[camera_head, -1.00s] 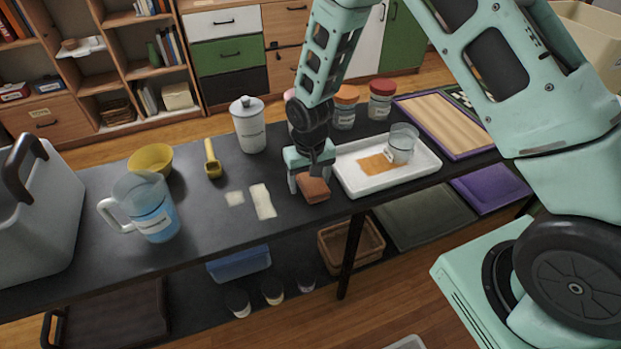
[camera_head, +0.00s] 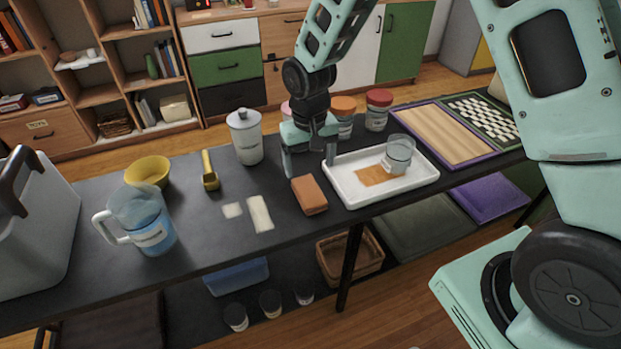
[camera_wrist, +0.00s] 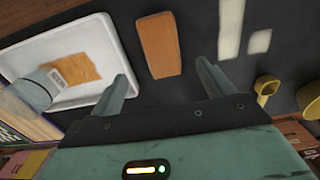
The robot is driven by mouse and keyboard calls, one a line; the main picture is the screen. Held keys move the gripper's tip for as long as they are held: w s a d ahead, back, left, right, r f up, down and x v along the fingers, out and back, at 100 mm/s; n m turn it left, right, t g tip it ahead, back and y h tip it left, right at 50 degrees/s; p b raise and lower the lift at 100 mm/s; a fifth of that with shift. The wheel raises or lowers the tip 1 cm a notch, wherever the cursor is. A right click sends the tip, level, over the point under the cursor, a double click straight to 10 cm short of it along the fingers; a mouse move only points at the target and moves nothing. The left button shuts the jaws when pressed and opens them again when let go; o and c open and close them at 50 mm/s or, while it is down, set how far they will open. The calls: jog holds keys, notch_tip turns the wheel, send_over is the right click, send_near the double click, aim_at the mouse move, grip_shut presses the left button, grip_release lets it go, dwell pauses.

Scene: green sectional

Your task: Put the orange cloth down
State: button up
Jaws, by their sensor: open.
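A white tray (camera_head: 352,194) holds a clear cup (camera_head: 398,155) and a flat orange patch (camera_head: 372,175). Two pale strips (camera_head: 259,214) lie left of the cloth.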

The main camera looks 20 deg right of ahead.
jog(key=s+a+r+n, duration=0.2)
jog(key=s+a+r, duration=0.1)
jog(key=s+r, duration=0.35)
jog(key=s+a+r+n, duration=0.2)
jog(key=s+a+r, duration=0.25)
jog(key=s, duration=0.25)
jog(key=s+r+n, duration=0.1)
jog(key=s+r, duration=0.1)
jog(key=s, duration=0.4)
jog(key=s+d+r+n+p, duration=0.1)
jog(key=s+r+n, duration=0.1)
jog(key=s, duration=0.5)
jog(key=shift+d+r+n+y+p, duration=0.15)
jog(key=shift+r+n+y+p, duration=0.1)
jog(key=shift+n+y+p, duration=0.05)
jog(key=shift+s, duration=0.1)
jog(key=shift+o, duration=0.6)
